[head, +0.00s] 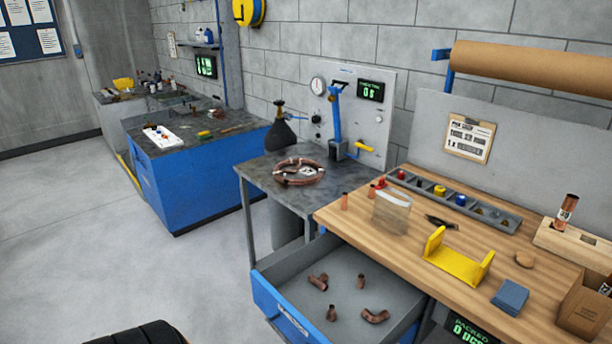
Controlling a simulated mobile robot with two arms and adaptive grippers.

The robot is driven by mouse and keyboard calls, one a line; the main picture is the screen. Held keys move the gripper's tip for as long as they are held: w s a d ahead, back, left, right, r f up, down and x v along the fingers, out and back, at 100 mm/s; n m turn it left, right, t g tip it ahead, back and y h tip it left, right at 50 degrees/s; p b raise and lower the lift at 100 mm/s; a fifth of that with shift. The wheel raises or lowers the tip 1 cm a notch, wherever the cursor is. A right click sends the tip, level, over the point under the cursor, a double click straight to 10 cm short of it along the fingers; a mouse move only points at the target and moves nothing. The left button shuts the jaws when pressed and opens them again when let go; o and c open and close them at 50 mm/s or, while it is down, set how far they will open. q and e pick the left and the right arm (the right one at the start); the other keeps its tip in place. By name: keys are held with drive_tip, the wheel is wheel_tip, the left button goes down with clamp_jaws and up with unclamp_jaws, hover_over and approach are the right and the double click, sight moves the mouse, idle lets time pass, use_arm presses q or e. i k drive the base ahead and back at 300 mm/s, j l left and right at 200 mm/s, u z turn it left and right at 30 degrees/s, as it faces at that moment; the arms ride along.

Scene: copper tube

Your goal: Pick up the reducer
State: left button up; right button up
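The open blue drawer (270,301) under the wooden bench holds several copper fittings. A tee-shaped fitting (317,282) lies at its left and a curved elbow (375,317) at its front right. Two short, straight fittings lie apart from them: one at the back (360,281) and one at the front (331,313). Either short piece may be the reducer; they are too small to tell. Two small copper pieces also stand on the bench's left end, one at the edge (344,202) and one farther back (371,192). Neither of my grippers is in view.
The wooden bench (390,236) carries a yellow cradle (455,266), blue pads (510,297), a clear upright panel (391,212) and a grey bin strip (490,215). A grey table (262,175) holds a copper coil (300,171).

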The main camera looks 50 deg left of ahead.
sight(331, 315)
drive_tip(key=k+u, duration=0.1)
drive_tip(key=u, duration=1.45)
